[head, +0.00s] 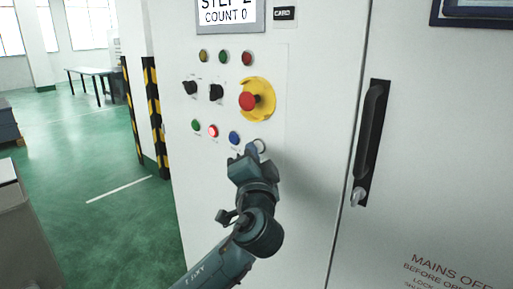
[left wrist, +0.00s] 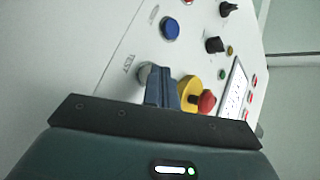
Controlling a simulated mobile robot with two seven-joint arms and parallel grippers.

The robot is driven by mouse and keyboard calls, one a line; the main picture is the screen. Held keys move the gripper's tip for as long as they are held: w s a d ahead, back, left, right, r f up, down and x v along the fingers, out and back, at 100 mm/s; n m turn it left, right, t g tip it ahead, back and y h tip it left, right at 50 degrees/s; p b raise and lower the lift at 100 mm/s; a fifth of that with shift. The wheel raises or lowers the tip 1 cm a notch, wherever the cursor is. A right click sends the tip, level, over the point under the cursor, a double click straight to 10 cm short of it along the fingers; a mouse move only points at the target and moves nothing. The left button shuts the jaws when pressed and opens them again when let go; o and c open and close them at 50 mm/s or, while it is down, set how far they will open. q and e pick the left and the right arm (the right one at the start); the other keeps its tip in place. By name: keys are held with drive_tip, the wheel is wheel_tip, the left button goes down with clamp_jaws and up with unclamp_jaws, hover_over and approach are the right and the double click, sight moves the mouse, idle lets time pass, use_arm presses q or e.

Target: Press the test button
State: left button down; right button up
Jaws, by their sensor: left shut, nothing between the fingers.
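The test button is a pale round button (head: 260,146) at the right end of the bottom row on the white control panel (head: 290,200). In the left wrist view, the button (left wrist: 143,74) shows beside its TEST label, partly hidden by my fingers. My left gripper (head: 243,154) is shut and empty, with its fingertips just beside and in front of the button. In the left wrist view, the shut fingers (left wrist: 162,80) overlap the button's edge. I cannot tell whether they touch it. My right gripper is not in view.
A blue button (head: 234,138) sits just left of the test button. A red emergency stop (head: 249,101) on a yellow base is above. Two black knobs and several lamps are nearby. A black door handle (head: 370,140) is at right.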

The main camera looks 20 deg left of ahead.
use_arm(q)
drive_tip(key=shift+w, duration=0.1)
idle(0.5)
drive_tip(key=shift+s+a, duration=0.25)
drive_tip(key=shift+s, duration=0.55)
drive_tip(key=shift+s+a+p, duration=0.15)
drive_tip(key=shift+s+a, duration=0.15)
drive_tip(key=shift+s, duration=0.45)
drive_tip(key=shift+s+a+p, duration=0.1)
drive_tip(key=shift+s+a, duration=0.25)
drive_tip(key=shift+s, duration=0.45)
drive_tip(key=shift+s+a+p, duration=0.15)
drive_tip(key=shift+s+a, duration=0.15)
drive_tip(key=shift+s, duration=0.45)
